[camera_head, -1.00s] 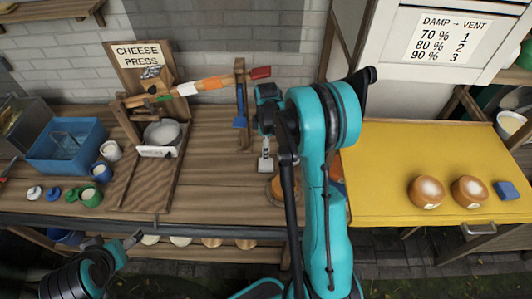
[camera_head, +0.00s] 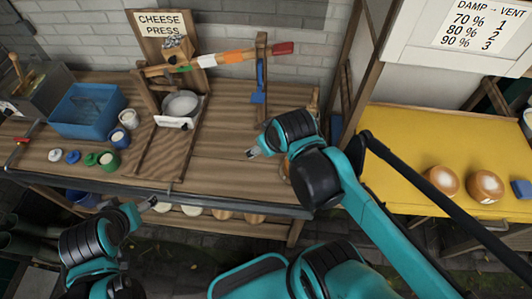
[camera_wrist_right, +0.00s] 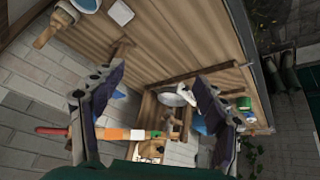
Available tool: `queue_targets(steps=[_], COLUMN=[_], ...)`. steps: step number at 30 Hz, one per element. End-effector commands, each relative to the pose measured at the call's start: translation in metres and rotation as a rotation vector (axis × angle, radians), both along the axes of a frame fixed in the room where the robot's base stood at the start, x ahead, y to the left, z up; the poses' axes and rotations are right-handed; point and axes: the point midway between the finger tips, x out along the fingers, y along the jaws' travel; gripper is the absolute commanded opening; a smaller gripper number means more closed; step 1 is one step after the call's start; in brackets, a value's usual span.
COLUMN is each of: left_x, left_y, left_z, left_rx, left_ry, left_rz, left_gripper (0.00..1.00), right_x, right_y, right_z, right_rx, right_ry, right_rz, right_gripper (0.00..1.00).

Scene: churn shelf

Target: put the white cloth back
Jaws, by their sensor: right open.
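I cannot make out the white cloth with certainty. A small flat white square (camera_wrist_right: 120,12) lies on the planks at the top of the right wrist view; I cannot tell if it is cloth. The cheese press (camera_head: 158,88) stands at the back of the wooden bench, with a pale bowl (camera_head: 181,104) and a white card at its front (camera_head: 172,122). My right gripper (camera_head: 254,152) is over the bench, right of the press; its fingers are spread and empty in the right wrist view (camera_wrist_right: 158,98). My left gripper (camera_head: 146,205) is low at the bench's front edge, its jaws unclear.
A blue tub (camera_head: 88,112), small cups (camera_head: 118,138) and several coloured lids occupy the left of the bench (camera_head: 222,180). A blue tool (camera_head: 258,82) hangs from the press's post. A yellow table (camera_head: 420,150) on the right bears two round brown loaf-like things (camera_head: 486,186) and a blue block.

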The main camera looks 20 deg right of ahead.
Motion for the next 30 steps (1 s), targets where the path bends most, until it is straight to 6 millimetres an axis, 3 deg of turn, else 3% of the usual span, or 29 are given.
queue_targets(steps=[1, 6, 19, 23, 30], left_x=[0.000, 0.000, 0.000, 0.000, 0.000], left_y=[0.000, 0.000, 0.000, 0.000, 0.000], left_z=[0.000, 0.000, -0.005, -0.027, -0.089], left_rx=[0.000, 0.000, 0.000, 0.000, 0.000], left_ry=[0.000, 0.000, 0.000, 0.000, 0.000], left_rz=[0.000, 0.000, 0.000, 0.000, 0.000], left_gripper=[0.73, 0.73, 0.73, 0.73, 0.73], right_x=[-0.010, -0.026, -0.028, -0.028, -0.028], right_y=[0.005, 0.013, 0.015, 0.015, 0.014], right_z=[-0.002, -0.006, -0.011, -0.033, -0.095], right_rx=[0.025, 0.090, 0.103, 0.103, 0.102], right_ry=[-0.025, -0.081, -0.090, -0.090, -0.089], right_rz=[-0.029, -0.104, -0.119, -0.119, -0.119], right_gripper=[0.73, 0.73, 0.73, 0.73, 0.73])
